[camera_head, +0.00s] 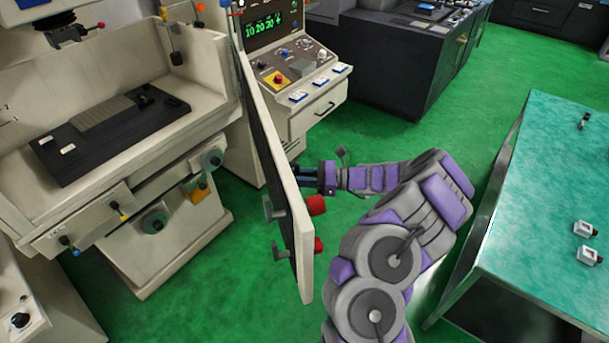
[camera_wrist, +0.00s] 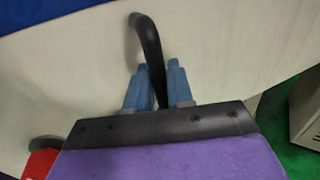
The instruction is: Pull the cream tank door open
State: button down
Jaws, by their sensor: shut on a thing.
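The cream tank door (camera_head: 272,158) stands swung out from the machine, seen nearly edge-on in the head view, with its dark inner side facing left. Two red knobs show on its outer side, one of them the upper red knob (camera_head: 315,205). In the wrist view the door's cream face (camera_wrist: 75,80) fills most of the picture. A black curved handle (camera_wrist: 149,45) stands out from it. My gripper (camera_wrist: 158,72) is shut on the handle, with one blue finger on each side. In the head view my gripper (camera_head: 300,172) is at the door's outer side, and the handle is mostly hidden.
The machine tank with a dark work table (camera_head: 110,130) is open at left. A control console (camera_head: 290,70) stands behind the door. A green-topped table (camera_head: 550,190) is close to the right of my arm. Green floor is clear between console and table.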

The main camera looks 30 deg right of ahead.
jog(key=shift+w+a+r, duration=0.1)
dwell(0.3)
jog(key=c, duration=1.4)
grip_release()
jog(key=shift+o, duration=1.2)
jog(key=shift+w+d, duration=0.1)
jog(key=shift+d, duration=0.4)
jog(key=v, duration=1.7)
jog(key=shift+d+f+b, duration=0.3)
jog(key=shift+d+b, duration=0.1)
